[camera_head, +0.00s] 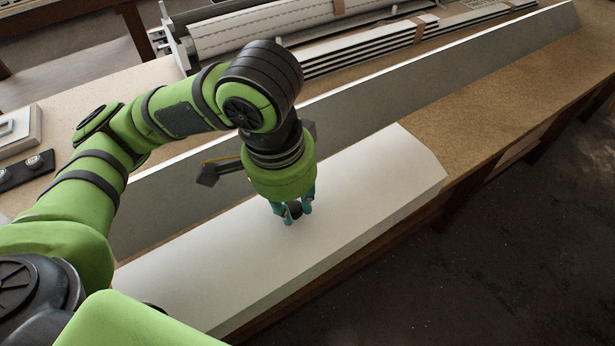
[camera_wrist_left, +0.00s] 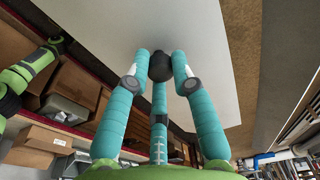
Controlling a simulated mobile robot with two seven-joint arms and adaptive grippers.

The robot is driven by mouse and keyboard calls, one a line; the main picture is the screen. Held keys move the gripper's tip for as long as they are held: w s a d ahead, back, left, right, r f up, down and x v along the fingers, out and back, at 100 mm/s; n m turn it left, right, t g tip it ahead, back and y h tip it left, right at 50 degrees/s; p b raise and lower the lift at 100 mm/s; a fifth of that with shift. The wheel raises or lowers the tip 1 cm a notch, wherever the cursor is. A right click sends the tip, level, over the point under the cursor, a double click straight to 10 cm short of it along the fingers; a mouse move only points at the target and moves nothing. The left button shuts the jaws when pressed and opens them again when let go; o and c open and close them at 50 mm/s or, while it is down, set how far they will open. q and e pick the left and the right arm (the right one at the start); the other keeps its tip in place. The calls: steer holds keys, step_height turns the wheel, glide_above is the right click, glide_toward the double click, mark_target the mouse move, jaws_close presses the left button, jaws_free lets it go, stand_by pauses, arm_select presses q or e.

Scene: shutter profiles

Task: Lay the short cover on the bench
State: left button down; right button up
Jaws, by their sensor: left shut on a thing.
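The short cover (camera_head: 340,206) is a long white panel with a bent front side, in the middle of the head view. It is over the front part of the brown bench (camera_head: 485,105), along its front edge. I cannot tell whether it rests fully on the bench or is slightly above it. My left gripper (camera_head: 293,213) points down at the cover's top, its teal fingers shut around a small black knob (camera_wrist_left: 160,68) on the cover. The cover's white face (camera_wrist_left: 205,55) fills the upper middle of the left wrist view. My right gripper is not in view.
A long grey upright profile (camera_head: 440,72) runs along the bench behind the cover. Several slatted shutter profiles (camera_head: 365,50) lie farther back. In the left wrist view, shelves with boxes (camera_wrist_left: 45,140) stand at the left. Bare bench top lies right of the cover.

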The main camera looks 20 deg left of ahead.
arm_select(q)
steer(key=w+a+f, duration=0.3)
steer(key=w+a, duration=0.1)
steer(key=shift+a+f+b, duration=0.15)
steer(key=shift+f+b, duration=0.2)
steer(key=shift+f, duration=0.05)
steer(key=w+a+f+p, duration=0.1)
steer(key=w+a+f, duration=0.2)
steer(key=f, duration=0.3)
steer(key=shift+w+f, duration=0.4)
steer(key=shift+w, duration=0.05)
steer(key=c, duration=1.3)
jaws_free()
steer(key=shift+o, duration=1.2)
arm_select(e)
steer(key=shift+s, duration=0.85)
arm_select(q)
step_height(320, 180, up, 12)
steer(key=s, duration=0.1)
steer(key=shift+s+a+b, duration=0.15)
steer(key=shift+a+b, duration=0.2)
steer(key=shift+a, duration=0.05)
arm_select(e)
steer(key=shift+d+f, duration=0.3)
